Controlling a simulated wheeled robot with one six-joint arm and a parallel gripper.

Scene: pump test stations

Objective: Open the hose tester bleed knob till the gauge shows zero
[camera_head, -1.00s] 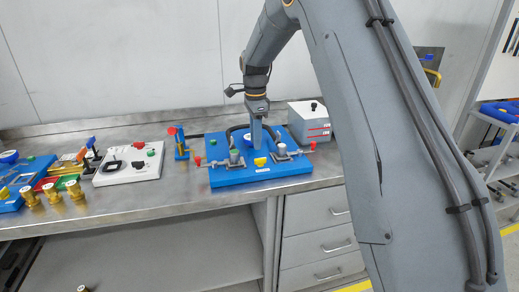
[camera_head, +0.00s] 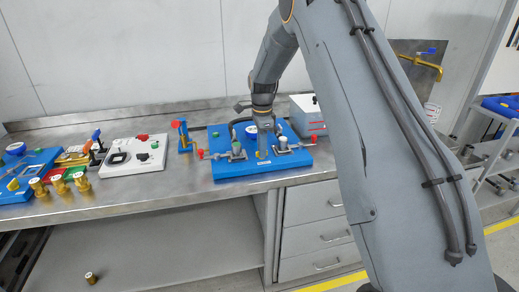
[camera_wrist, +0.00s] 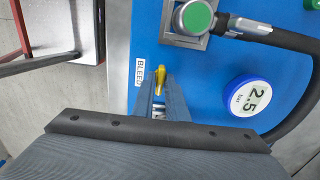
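The hose tester is a blue board (camera_head: 225,168) on the steel bench in the head view. In the wrist view, its yellow bleed knob (camera_wrist: 160,76) stands beside a white BLEED label. The round digital gauge (camera_wrist: 250,97) to the right reads 2.5 bar. My gripper (camera_wrist: 160,84) points down at the knob, one finger on each side of it. The fingers look slightly apart from the knob, so it seems open; contact is hard to judge. In the head view my gripper (camera_head: 262,153) is low over the board and hides most of the knob.
A green-capped fitting (camera_wrist: 196,17) with a black hose lies close to the knob. A white panel (camera_head: 135,160), brass fittings (camera_head: 60,184) and a red-topped blue stand (camera_head: 183,135) are to the left. A grey box (camera_head: 308,115) stands behind right.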

